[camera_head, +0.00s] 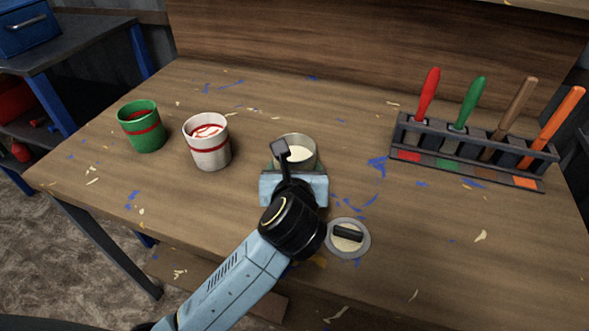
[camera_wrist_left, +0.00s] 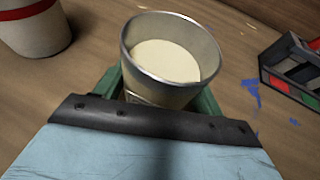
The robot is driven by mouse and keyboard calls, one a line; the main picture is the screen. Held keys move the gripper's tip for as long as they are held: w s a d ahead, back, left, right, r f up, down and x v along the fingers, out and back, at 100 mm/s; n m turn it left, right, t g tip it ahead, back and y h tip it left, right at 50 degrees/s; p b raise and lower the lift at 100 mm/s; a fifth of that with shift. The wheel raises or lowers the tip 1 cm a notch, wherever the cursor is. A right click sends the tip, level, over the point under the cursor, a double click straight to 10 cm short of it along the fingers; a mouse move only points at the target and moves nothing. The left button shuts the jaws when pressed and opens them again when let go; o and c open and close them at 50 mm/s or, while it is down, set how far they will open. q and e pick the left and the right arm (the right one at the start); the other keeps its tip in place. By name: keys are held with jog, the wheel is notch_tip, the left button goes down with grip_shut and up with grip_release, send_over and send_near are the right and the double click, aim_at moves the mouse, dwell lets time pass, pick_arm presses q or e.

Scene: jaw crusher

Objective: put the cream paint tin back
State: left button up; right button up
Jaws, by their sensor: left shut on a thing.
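The cream paint tin (camera_head: 299,149) is an open metal tin with cream paint inside, near the middle of the table in the head view. My left gripper (camera_head: 293,172) is shut on it, with the wrist hiding its lower part. In the left wrist view the tin (camera_wrist_left: 172,92) looks upright between the green fingers of the gripper (camera_wrist_left: 165,95). I cannot tell whether its base touches the table. My right gripper is not in view.
A green tin (camera_head: 143,130) and a white tin (camera_head: 208,145), each with a red band, stand to the left. A rack (camera_head: 470,150) with coloured handles stands at the right. A round lid-like disc (camera_head: 359,246) with a dark handle lies near my wrist.

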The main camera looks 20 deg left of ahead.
pick_arm(q)
jog(key=shift+f, duration=0.1)
jog(key=o, duration=1.3)
jog(key=shift+o, duration=0.2)
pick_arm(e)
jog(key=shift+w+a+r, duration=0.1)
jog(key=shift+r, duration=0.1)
pick_arm(q)
jog(key=shift+s+d+r, duration=0.1)
jog(key=shift+s+r, duration=0.1)
jog(key=shift+r, duration=0.05)
jog(key=p+v, duration=0.2)
jog(key=v, duration=0.9)
jog(key=shift+s+r, duration=0.1)
jog(key=shift+s, duration=0.15)
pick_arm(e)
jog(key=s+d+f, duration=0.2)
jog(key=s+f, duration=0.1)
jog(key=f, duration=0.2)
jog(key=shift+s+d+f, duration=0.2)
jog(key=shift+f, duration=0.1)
